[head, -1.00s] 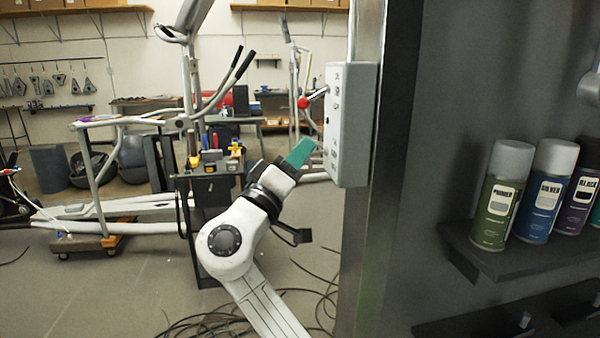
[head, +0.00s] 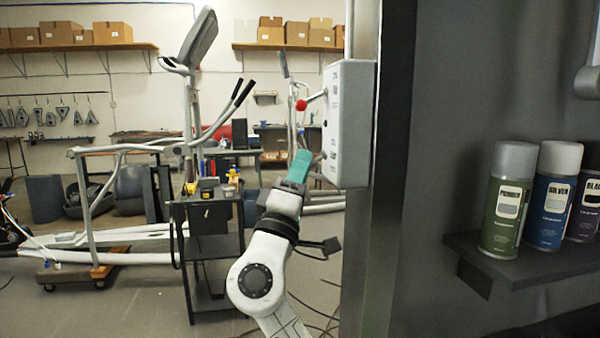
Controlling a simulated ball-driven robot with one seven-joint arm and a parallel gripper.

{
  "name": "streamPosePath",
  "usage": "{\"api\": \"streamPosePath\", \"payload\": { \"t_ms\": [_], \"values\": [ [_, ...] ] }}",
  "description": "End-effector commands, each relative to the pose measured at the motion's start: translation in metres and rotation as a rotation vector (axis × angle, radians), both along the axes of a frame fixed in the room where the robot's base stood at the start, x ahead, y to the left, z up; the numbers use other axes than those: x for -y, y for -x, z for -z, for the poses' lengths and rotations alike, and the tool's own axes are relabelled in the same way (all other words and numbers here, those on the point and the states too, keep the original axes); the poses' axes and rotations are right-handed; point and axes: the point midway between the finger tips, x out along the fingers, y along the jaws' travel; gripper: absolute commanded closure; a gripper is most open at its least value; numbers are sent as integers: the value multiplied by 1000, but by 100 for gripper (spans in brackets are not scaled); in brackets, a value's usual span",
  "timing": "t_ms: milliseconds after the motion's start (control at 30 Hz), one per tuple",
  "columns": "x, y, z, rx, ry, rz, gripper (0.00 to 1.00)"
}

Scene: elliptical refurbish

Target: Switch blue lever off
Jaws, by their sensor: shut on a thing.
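A pale grey switch box (head: 347,122) is fixed on the side of a dark metal post. A lever with a red knob (head: 301,105) sticks out from its upper part, to the left. My gripper (head: 301,165) has teal fingers and is beside the lower part of the box, below the red lever. It is shut on the lower lever, taken as the blue lever; a short grey shaft (head: 318,159) shows between the fingers and the box. The blue knob is hidden by the fingers, so I cannot see its colour.
A dark post and panel (head: 420,150) fill the right side, with spray cans (head: 505,200) on a shelf (head: 520,262). A black tool cart (head: 210,235) stands left of my arm, with an elliptical machine (head: 120,150) beyond. Cables lie on the floor.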

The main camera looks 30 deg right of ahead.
Motion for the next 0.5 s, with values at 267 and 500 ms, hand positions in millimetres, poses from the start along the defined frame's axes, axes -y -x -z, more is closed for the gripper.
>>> {"api": "streamPosePath", "payload": {
  "t_ms": [267,500],
  "values": [
    [0,0,3,-4,-3,1,70],
    [0,0,2,-2,-2,1,70]
  ]
}}
